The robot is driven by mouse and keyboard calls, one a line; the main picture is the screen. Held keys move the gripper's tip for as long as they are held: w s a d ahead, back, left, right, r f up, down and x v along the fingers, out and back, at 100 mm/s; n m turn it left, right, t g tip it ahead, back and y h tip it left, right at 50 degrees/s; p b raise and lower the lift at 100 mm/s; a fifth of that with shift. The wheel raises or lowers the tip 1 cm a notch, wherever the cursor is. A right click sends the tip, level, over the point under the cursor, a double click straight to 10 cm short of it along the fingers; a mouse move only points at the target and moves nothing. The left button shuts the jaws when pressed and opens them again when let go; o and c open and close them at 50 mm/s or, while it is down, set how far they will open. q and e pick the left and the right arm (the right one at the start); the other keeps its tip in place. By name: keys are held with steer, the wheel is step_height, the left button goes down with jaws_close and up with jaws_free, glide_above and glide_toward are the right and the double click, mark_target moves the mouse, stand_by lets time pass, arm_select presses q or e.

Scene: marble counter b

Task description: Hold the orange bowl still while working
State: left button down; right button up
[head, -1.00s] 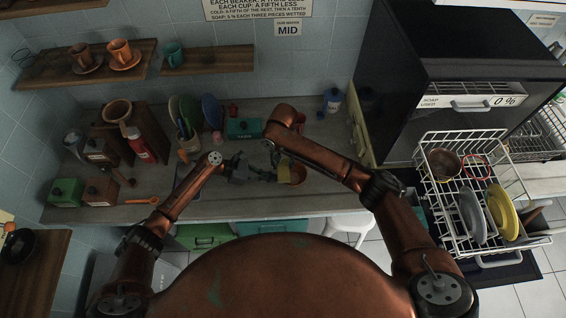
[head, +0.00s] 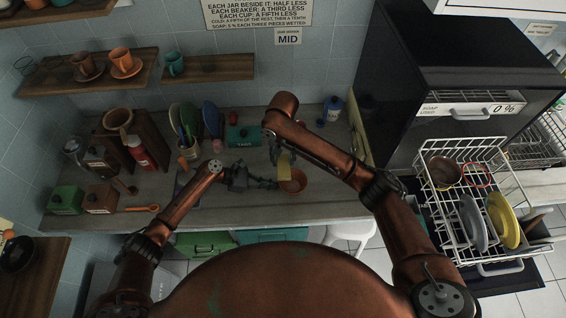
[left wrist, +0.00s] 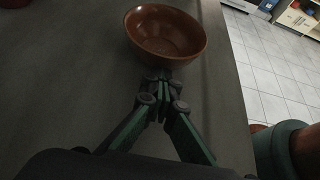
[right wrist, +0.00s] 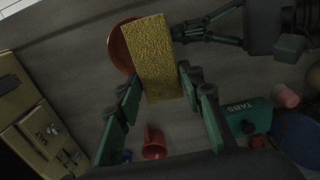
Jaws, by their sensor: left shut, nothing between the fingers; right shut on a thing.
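The orange bowl (head: 295,187) stands upright on the counter. In the left wrist view the bowl (left wrist: 165,35) sits just beyond my left fingertips, and its inside looks empty. My left gripper (head: 274,184) is shut with nothing between its fingers, its tips at the bowl's side; whether they touch it is unclear. My right gripper (right wrist: 160,82) is shut on a yellow sponge (right wrist: 150,60). The sponge (head: 284,165) is held at the bowl's far left edge in the head view. In the right wrist view it hides part of the bowl (right wrist: 122,45).
Utensils and a red bottle (head: 140,152) are at left. An open dish rack (head: 470,190) is at right. The counter's front edge is close to the bowl.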

steer(key=shift+r, duration=1.2)
steer(key=shift+d, duration=2.5)
arm_select(q)
steer(key=c, duration=2.6)
jaws_free()
steer(key=shift+c, duration=0.2)
steer(key=o, duration=0.4)
steer(key=v, duration=1.2)
